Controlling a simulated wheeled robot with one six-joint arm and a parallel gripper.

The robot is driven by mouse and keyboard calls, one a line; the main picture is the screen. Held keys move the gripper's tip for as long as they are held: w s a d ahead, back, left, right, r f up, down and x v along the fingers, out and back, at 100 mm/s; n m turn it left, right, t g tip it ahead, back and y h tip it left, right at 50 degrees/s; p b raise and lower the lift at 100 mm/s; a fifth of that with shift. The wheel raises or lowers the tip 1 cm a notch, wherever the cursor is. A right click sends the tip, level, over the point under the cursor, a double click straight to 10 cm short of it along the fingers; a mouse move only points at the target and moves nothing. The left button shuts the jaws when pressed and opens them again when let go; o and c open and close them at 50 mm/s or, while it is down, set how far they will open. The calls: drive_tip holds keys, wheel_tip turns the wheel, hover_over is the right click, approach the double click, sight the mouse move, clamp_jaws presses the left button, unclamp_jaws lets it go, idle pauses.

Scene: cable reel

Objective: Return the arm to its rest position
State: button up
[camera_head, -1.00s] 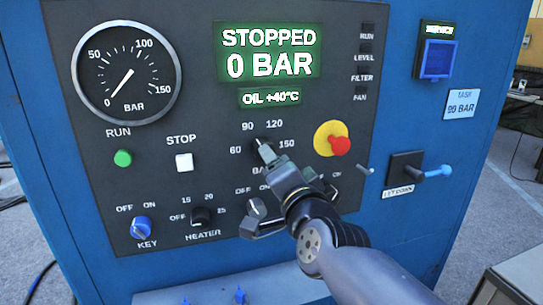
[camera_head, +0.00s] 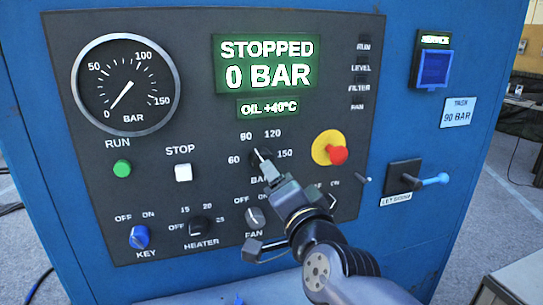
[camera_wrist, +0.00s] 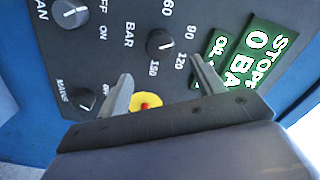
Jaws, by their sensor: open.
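My gripper (camera_head: 264,160) is in front of the middle of the dark control panel (camera_head: 200,135), over the BAR selector. In the wrist view my gripper (camera_wrist: 161,70) shows two spread fingers with nothing between them. The BAR knob (camera_wrist: 160,43) is beyond the fingertips and appears apart from them. In the head view the gripper partly hides this knob. I cannot tell its exact setting. The display (camera_head: 265,65) reads STOPPED, 0 BAR, OIL +40°C. The gauge needle (camera_head: 122,95) is at 0.
A red emergency button (camera_head: 337,155) on a yellow disc sticks out right of the gripper. The let-down lever (camera_head: 430,181) projects at the right. The fan knob (camera_head: 255,216), heater knob (camera_head: 200,226) and blue key switch (camera_head: 139,237) stand below. A card (camera_head: 458,112) reads TASK 90 BAR.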

drive_tip(key=b+x, duration=0.2)
drive_tip(key=x, duration=0.7)
drive_tip(key=shift+w, duration=0.25)
drive_tip(key=shift+s+f, duration=0.1)
drive_tip(key=p+v, duration=0.3)
drive_tip(key=v, duration=0.8)
drive_tip(key=w+a+n+p, duration=0.2)
drive_tip(key=w+n+p, duration=0.6)
drive_tip(key=n+p, duration=0.4)
drive_tip(key=shift+a, duration=0.25)
idle(1.0)
idle(0.4)
